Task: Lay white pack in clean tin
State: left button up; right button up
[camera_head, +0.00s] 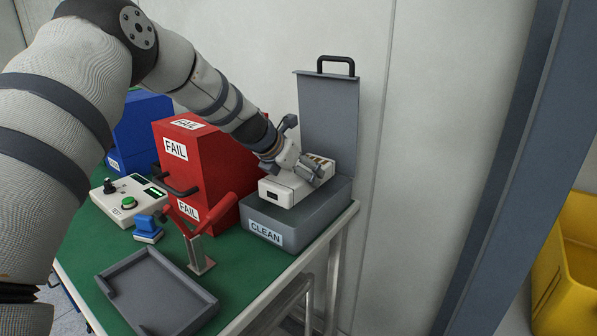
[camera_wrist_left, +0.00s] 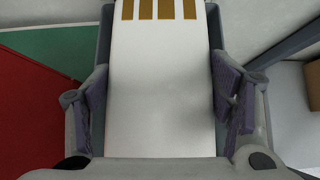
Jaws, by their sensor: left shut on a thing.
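The white pack (camera_head: 286,192), a box with gold-brown strips on its top, is at the opening of the grey clean tin (camera_head: 302,225). The tin has a CLEAN label on its front, and its lid (camera_head: 329,115) stands open upright behind. The pack's upper part shows above the tin's rim; I cannot tell whether its underside touches the tin's floor. My left gripper (camera_head: 304,168) comes from above and is shut on the pack. In the left wrist view the pack (camera_wrist_left: 160,85) lies between the two finger pads, gold strips at the far end. My right gripper is not in view.
Left of the tin stands a red FAIL box (camera_head: 190,165), close to my left arm, with a blue box (camera_head: 142,125) behind. A button panel (camera_head: 127,200), a red-handled fixture (camera_head: 198,250) and an empty grey tray (camera_head: 157,292) are on the green table. A wall is behind the tin.

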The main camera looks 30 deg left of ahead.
aim_at(279, 182)
pick_arm(q)
jog(key=shift+f+b, duration=0.55)
jog(key=shift+f, duration=2.9)
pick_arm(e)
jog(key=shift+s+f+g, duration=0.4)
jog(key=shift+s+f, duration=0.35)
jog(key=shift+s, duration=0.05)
pick_arm(q)
jog(key=o, duration=1.6)
jog(key=shift+o, duration=0.6)
jog(key=shift+f, duration=0.1)
jog(key=v, duration=1.2)
